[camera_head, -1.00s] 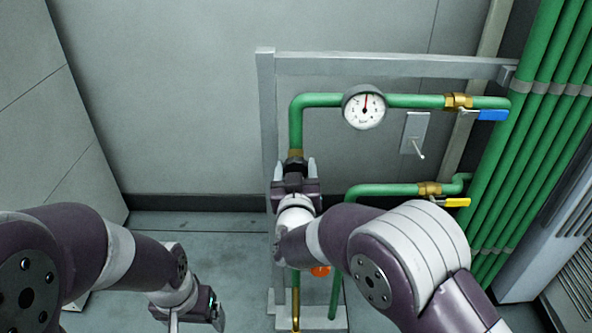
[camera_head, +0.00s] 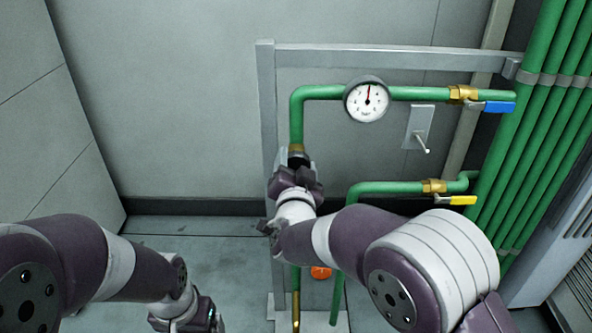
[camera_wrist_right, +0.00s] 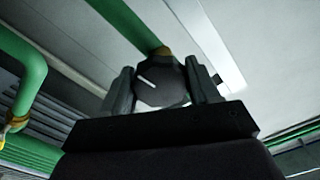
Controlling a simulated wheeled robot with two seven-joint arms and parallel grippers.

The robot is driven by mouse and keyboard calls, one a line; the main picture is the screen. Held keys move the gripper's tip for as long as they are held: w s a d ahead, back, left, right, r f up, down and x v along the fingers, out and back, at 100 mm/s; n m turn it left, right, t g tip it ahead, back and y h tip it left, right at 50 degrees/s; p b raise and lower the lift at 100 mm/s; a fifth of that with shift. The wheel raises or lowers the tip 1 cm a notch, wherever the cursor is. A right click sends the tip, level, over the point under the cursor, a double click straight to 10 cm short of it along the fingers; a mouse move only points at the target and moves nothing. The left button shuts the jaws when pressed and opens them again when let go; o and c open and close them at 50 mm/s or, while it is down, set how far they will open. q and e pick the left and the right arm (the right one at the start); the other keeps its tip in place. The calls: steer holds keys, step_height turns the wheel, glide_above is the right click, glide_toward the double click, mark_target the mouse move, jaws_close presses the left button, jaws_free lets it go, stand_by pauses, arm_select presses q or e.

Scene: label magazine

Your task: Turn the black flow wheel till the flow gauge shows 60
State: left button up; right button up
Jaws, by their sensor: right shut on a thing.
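The black flow wheel (camera_wrist_right: 160,84) sits between the two fingers of my right gripper (camera_wrist_right: 162,88) in the right wrist view. A white mark on its face runs at a slant. In the head view my right gripper (camera_head: 297,166) is shut on the wheel, on the upright green pipe, and mostly hides it. The round white gauge (camera_head: 367,101) is on the upper green pipe. Its red needle points nearly straight up; the numbers are too small to read. My left gripper (camera_head: 196,322) is at the bottom edge, away from the pipes, with its fingers not clear.
A blue-handled valve (camera_head: 498,107) and a yellow-handled valve (camera_head: 462,200) are at the right. A switch plate with a lever (camera_head: 419,127) is below the upper pipe. An orange-red thing (camera_head: 321,272) is below my right forearm. A grey frame (camera_head: 400,58) surrounds the pipes.

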steer(key=shift+f+m, duration=0.15)
steer(key=shift+m, duration=0.35)
steer(key=shift+b, duration=0.3)
steer(key=o, duration=1)
steer(key=s+p, duration=0.2)
steer(key=s, duration=1)
steer(key=shift+s+p, duration=0.4)
